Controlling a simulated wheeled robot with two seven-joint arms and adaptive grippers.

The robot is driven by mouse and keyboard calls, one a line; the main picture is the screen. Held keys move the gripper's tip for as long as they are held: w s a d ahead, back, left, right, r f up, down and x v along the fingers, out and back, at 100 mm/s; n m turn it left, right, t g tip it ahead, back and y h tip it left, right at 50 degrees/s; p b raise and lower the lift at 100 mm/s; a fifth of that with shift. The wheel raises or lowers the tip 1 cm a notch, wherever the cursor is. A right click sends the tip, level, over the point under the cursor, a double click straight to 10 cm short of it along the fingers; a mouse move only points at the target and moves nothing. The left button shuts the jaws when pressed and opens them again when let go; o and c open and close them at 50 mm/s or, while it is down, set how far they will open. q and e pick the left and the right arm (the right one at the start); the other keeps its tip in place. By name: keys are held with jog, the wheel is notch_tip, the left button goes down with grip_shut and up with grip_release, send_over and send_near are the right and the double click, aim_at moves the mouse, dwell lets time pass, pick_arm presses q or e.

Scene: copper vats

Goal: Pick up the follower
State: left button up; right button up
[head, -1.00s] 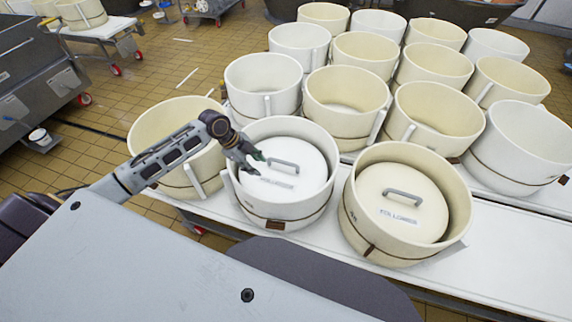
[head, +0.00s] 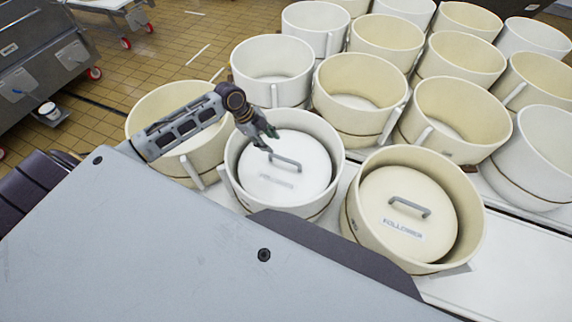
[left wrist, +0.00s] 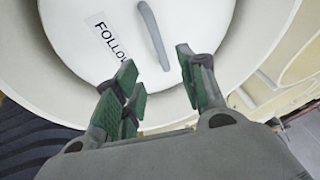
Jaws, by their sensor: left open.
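A white round follower (head: 286,172) with a grey bar handle lies inside a white hoop mould at the front of the table. A cream follower (head: 392,215) labelled FOLLOWER, with its own grey handle, lies in the cream mould to its right. My left gripper (head: 262,142) is open and empty over the white follower, near its handle. In the left wrist view the white follower (left wrist: 110,15) shows its label and handle (left wrist: 154,35). The handle lies ahead of the open green-padded fingers (left wrist: 163,85), apart from them. My right gripper is not in view.
The white mould's rim (head: 340,160) surrounds the follower closely. Several empty cream and white moulds (head: 360,85) crowd the table behind. A cream mould (head: 150,120) stands to the left. The white table top (head: 510,245) is bare at right.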

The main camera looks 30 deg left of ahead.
aim_at(284, 158)
pick_arm(q)
jog(key=shift+x, duration=4.3)
jog(key=shift+f, duration=0.1)
jog(key=shift+p+x, duration=0.55)
jog(key=shift+x, duration=1.95)
jog(key=shift+s+d, duration=0.1)
jog(key=shift+c, duration=0.3)
grip_shut()
